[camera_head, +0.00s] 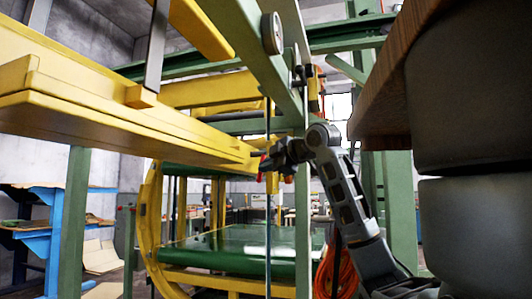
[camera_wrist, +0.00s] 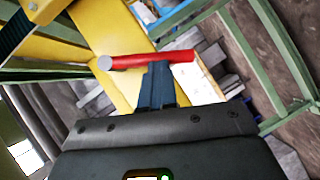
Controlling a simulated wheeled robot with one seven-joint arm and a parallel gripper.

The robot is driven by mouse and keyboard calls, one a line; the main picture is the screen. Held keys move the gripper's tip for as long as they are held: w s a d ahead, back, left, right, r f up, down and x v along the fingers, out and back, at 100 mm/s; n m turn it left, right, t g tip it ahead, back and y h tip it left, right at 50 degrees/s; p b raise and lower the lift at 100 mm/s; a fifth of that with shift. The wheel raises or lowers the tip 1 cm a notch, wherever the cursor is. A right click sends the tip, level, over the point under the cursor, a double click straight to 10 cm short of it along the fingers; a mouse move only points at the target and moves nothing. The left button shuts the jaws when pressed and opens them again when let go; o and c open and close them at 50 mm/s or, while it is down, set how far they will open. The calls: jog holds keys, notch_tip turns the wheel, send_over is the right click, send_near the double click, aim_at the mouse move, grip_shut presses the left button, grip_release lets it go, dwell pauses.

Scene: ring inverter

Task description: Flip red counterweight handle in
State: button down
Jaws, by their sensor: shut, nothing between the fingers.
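The red counterweight handle (camera_wrist: 155,59) is a short red bar with a grey end, lying across the top of the wrist view. My gripper (camera_wrist: 158,70) is shut, its dark fingertips right at the middle of the handle from below. The fingertips overlap the handle in the picture; I cannot tell whether they touch it. In the head view my gripper (camera_head: 270,160) is at the end of my raised arm, and a small bit of red shows beside it. Most of the handle is hidden there.
A yellow beam (camera_head: 110,115) runs in from the left. A green post (camera_head: 303,230) stands close to my arm. A ring-shaped yellow frame (camera_head: 150,220) with a green bed (camera_head: 235,250) lies beyond. A wooden top (camera_head: 395,75) overhangs at right.

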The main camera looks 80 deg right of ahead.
jog(key=d+f+n+t+h+b, duration=0.1)
jog(key=d+f+n+b, duration=0.1)
jog(key=n+b, duration=0.1)
jog(key=shift+d+f+h, duration=0.15)
jog(key=shift+d+h, duration=0.05)
jog(key=shift+h, duration=0.2)
jog(key=shift+d, duration=0.15)
dwell(0.6)
